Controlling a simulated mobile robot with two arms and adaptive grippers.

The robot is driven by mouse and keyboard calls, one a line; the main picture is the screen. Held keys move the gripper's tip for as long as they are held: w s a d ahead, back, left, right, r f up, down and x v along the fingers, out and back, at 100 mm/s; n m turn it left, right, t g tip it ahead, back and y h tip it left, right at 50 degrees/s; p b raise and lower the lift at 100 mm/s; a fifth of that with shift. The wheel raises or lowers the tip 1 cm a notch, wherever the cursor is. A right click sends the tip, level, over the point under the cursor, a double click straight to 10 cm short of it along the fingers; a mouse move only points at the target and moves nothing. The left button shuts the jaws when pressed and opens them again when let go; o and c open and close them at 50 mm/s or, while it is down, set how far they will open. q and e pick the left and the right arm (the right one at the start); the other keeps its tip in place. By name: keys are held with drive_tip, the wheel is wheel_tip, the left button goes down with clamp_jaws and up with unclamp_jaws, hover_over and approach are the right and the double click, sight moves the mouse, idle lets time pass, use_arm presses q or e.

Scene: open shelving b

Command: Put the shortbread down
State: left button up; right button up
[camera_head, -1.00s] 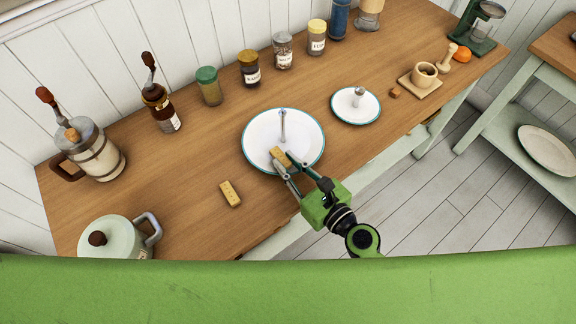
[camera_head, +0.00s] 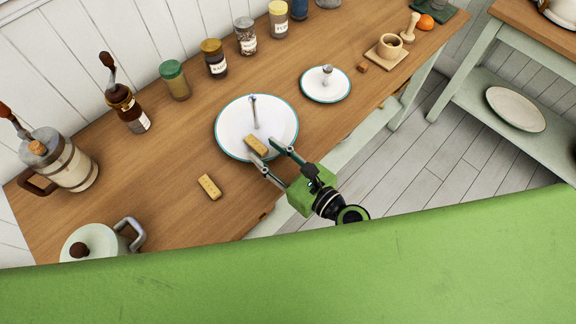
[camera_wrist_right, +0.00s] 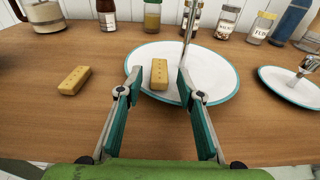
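One shortbread finger (camera_head: 256,145) lies on the white teal-rimmed plate (camera_head: 232,112), near its front edge. It also shows in the right wrist view (camera_wrist_right: 159,74), between and beyond the fingertips, with a gap on each side. A second shortbread finger (camera_head: 209,187) lies on the bare wooden table to the left of the plate; it is in the right wrist view too (camera_wrist_right: 74,80). My right gripper (camera_head: 262,154) is open and empty at the plate's front edge, and its fingers (camera_wrist_right: 155,88) are spread wide. My left gripper is in neither view.
A metal post rises from the plate (camera_head: 254,112). A smaller plate with a knob (camera_head: 326,85) stands to the right. Jars, including a green-lidded one (camera_head: 174,80), line the back. A pale lidded pot (camera_head: 95,242) stands front left. Table around the second shortbread is clear.

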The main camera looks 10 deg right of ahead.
drive_tip(key=b+v, duration=0.3)
drive_tip(key=v, duration=0.7)
drive_tip(key=shift+s, duration=0.15)
drive_tip(key=shift+d, duration=0.1)
